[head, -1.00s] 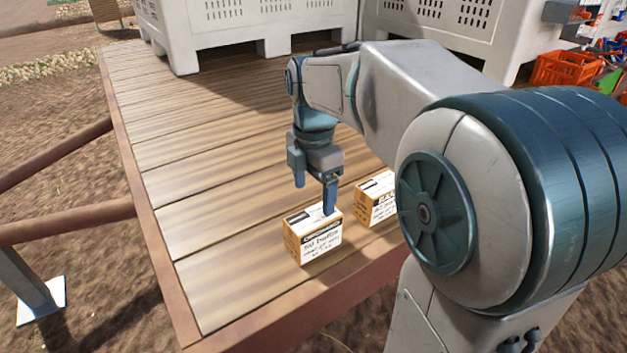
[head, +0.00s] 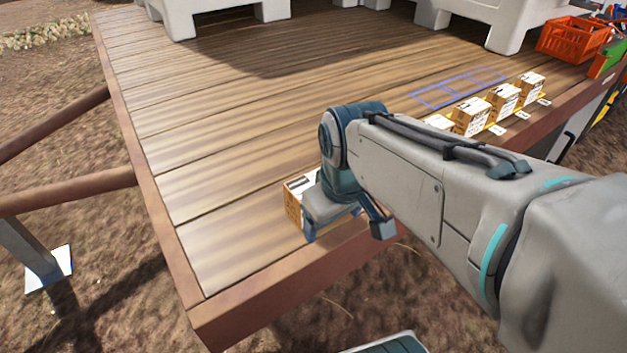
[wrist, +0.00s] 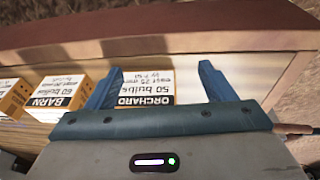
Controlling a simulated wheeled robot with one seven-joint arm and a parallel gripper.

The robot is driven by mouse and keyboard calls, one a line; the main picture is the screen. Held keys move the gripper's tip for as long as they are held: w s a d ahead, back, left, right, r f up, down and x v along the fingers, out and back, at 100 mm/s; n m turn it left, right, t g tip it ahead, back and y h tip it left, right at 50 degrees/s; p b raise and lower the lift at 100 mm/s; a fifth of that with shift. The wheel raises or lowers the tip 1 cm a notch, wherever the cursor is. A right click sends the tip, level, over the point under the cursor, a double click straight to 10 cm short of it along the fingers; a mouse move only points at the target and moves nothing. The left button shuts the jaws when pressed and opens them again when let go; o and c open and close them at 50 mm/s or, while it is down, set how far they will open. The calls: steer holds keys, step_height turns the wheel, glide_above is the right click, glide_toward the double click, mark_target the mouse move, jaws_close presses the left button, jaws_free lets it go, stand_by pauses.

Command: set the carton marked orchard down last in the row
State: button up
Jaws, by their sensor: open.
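The carton marked orchard (wrist: 147,92) stands on the wooden deck in the wrist view, its label reading "50 bulbs". In the head view this carton (head: 293,205) is near the deck's front left corner, mostly hidden behind my gripper (head: 347,232). My gripper is open. In the wrist view, its fingers (wrist: 158,82) lie on either side of the orchard carton, the left one close to its edge and the right one with a gap. I cannot tell whether either touches it. The carton marked barn (wrist: 58,95) stands to its left in the wrist view.
Another carton (wrist: 12,95) stands beyond barn. Several cartons (head: 471,117) line the deck's right edge, with white tags (head: 497,129). Blue outlines (head: 455,92) mark bare deck behind them. An orange crate (head: 572,40) and white bins (head: 480,22) stand at the back. The left deck is clear.

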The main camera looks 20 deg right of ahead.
steer(key=s+f+m, duration=0.1)
steer(key=s+m, duration=0.1)
steer(key=m, duration=0.1)
steer(key=shift+f+m, duration=0.3)
steer(key=shift+f, duration=0.1)
stand_by(1.1)
